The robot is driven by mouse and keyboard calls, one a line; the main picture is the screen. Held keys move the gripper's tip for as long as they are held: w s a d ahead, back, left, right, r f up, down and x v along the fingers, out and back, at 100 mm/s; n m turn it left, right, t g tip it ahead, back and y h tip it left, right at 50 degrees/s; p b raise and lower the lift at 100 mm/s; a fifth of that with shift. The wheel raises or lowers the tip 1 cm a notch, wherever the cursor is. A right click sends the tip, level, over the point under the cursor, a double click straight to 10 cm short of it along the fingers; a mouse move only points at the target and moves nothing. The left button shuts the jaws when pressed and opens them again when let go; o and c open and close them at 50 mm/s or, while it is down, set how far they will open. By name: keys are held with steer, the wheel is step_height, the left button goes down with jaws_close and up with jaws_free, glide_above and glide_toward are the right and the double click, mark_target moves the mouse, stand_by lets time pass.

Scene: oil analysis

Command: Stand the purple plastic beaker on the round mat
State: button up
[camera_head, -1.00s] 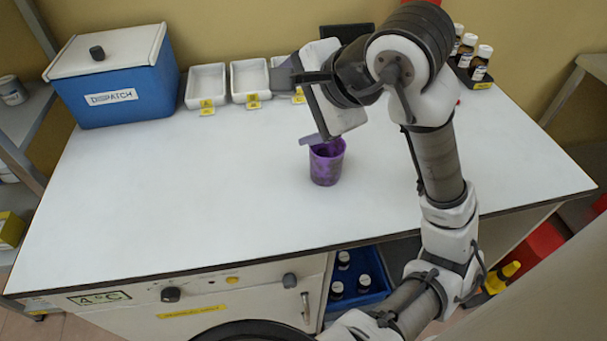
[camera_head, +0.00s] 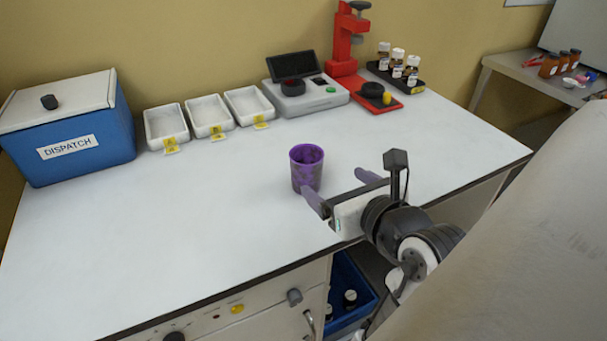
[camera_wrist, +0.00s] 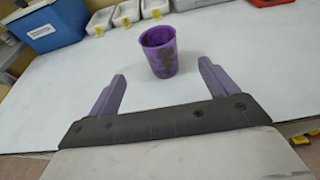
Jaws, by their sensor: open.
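The purple plastic beaker (camera_head: 307,171), with dark smudges on its side, stands upright on the white bench. My gripper (camera_head: 335,182) is open and empty, low at the front right of the beaker, its purple fingers pointing towards it. In the wrist view the beaker (camera_wrist: 160,55) stands beyond the fingertips, across the gap between them, and clear of both. I cannot pick out a round mat for certain. Dark round pieces show on the grey instrument (camera_head: 307,103) and on the red stand's base (camera_head: 384,103).
Three white trays (camera_head: 208,112) and a blue dispatch box (camera_head: 86,146) line the back left. The red stand (camera_head: 345,40) and a dark rack (camera_head: 416,87) of bottles stand at the back right. The bench between them and the beaker is clear.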

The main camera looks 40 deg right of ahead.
mark_target(315, 167)
steer(key=p+x, duration=0.1)
steer(key=x, duration=1)
steer(key=shift+a, duration=0.1)
steer(key=shift+c, duration=0.3)
steer(key=c, duration=1.1)
steer(key=shift+r, duration=0.2)
